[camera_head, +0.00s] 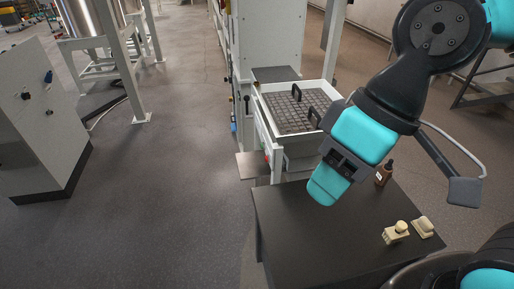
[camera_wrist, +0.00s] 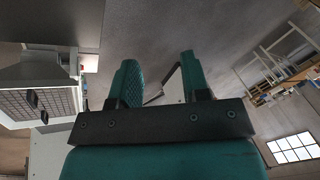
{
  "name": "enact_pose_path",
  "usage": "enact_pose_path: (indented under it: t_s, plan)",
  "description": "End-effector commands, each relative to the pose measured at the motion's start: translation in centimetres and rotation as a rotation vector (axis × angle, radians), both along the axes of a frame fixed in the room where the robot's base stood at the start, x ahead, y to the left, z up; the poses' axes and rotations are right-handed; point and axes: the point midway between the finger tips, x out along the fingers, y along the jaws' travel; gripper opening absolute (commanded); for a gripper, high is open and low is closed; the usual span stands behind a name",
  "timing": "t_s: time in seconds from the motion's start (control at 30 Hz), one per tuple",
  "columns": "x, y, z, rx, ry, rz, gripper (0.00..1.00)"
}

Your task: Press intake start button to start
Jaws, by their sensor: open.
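My gripper (camera_head: 328,186) is above the far part of the dark table in the head view, pointing down and toward the left. In the wrist view its two teal fingers (camera_wrist: 160,82) stand apart with nothing between them. The white intake hopper (camera_head: 262,122) with a dark grid top is just beyond the gripper. Small red and green spots (camera_head: 266,155) show on its left front side, left of my gripper and apart from it. They are too small to tell which is the start button. The hopper also shows at the left of the wrist view (camera_wrist: 37,58).
The dark table (camera_head: 300,235) holds a brown bottle (camera_head: 384,173) and two small beige objects (camera_head: 396,233) (camera_head: 423,227) at its right. A grey control cabinet (camera_head: 35,120) stands at the left. The floor between is free.

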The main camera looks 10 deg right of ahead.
Motion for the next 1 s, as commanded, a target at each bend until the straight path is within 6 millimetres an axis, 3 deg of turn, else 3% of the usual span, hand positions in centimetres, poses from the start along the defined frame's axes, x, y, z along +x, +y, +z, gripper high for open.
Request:
enact_pose_path:
  t_s: [0.47, 0.6, 0.67, 1.0]
  plan:
    - [0.0, 0.0, 0.0, 0.0, 0.0, 0.0, 0.43]
    - [0.0, 0.0, 0.0, 0.0, 0.0, 0.0, 0.1]
    - [0.0, 0.0, 0.0, 0.0, 0.0, 0.0, 0.0]
    - [0.0, 0.0, 0.0, 0.0, 0.0, 0.0, 0.0]
